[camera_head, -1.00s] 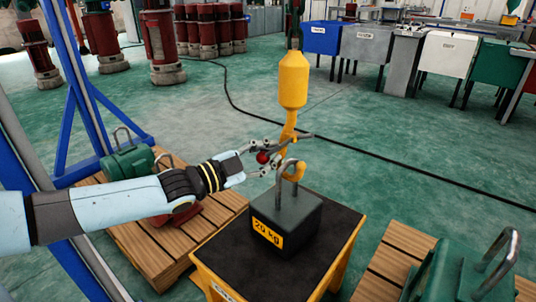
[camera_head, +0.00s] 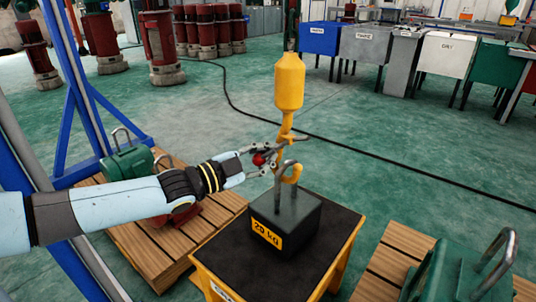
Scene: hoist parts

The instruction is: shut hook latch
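A yellow hoist hook (camera_head: 289,82) hangs from a chain above a yellow-framed stand. Its curved lower end (camera_head: 293,172) is at the bar handle (camera_head: 279,186) of a dark 20 kg weight (camera_head: 286,225); whether the handle is seated inside the hook I cannot tell. My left gripper (camera_head: 277,160) is at the hook's throat, fingers apart, one above and one below, near the hook's shank. A red ball-shaped part (camera_head: 258,159) shows at the gripper. The latch itself is too small to make out. My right gripper is not in view.
The weight stands on a black-topped stand (camera_head: 228,265). A wooden pallet (camera_head: 140,245) with a green lifting part (camera_head: 128,161) is at left; another green part with a handle (camera_head: 455,275) is at right. A blue frame (camera_head: 65,110) rises at left.

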